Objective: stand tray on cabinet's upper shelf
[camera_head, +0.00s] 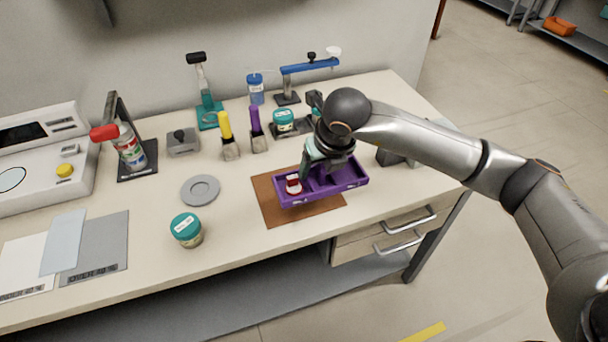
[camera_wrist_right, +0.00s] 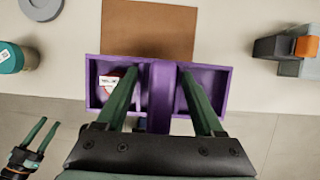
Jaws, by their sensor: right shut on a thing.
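The purple tray (camera_head: 335,192) has a raised middle grip and a compartment on each side. A small red-and-white round container (camera_head: 293,184) sits in its left compartment. My right gripper (camera_head: 322,168) is shut on the tray's middle grip from above. In the right wrist view the tray (camera_wrist_right: 222,88) lies level between the green fingers (camera_wrist_right: 160,75) and overlaps the worktop's edge, seemingly lifted. My left gripper (camera_wrist_right: 51,121) shows at that view's lower left, fingers apart and empty, away from the tray. I cannot make out a cabinet with an upper shelf.
A brown mat (camera_head: 270,205) lies partly behind the tray. A teal-lidded jar (camera_head: 187,230) and grey disc (camera_head: 200,190) stand to its left. Brushes, bottles and a blue-armed stand (camera_head: 310,66) fill the back.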

